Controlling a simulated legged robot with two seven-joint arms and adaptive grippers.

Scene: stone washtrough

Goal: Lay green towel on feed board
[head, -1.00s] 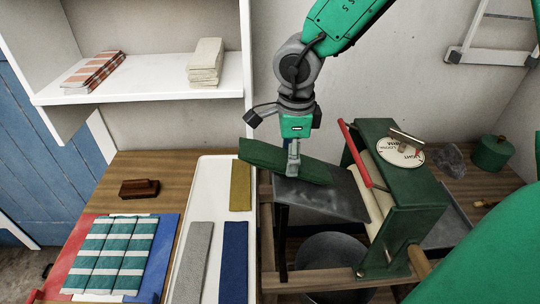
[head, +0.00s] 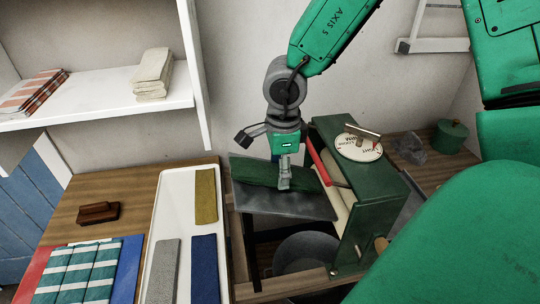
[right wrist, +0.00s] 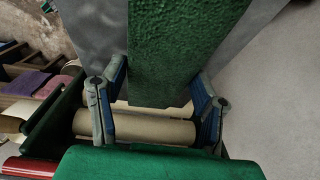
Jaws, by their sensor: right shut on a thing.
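The folded green towel (head: 258,173) is a long dark green strip at the back part of the grey feed board (head: 300,207) in the head view. My right gripper (head: 284,185) is shut on the towel near its right part, pointing down. The towel is on or just above the board; I cannot tell whether it touches. In the right wrist view the towel (right wrist: 180,45) runs between the two fingers (right wrist: 158,105), with the grey board (right wrist: 102,30) beside and below it. My left gripper is not in view.
The green mangle (head: 370,200) with a pale roller (right wrist: 135,127) and a red bar (head: 326,166) stands just right of the board. A grey tub (head: 305,252) is below. A white tray (head: 178,200) with folded cloths lies left. A striped towel (head: 80,270) lies further left.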

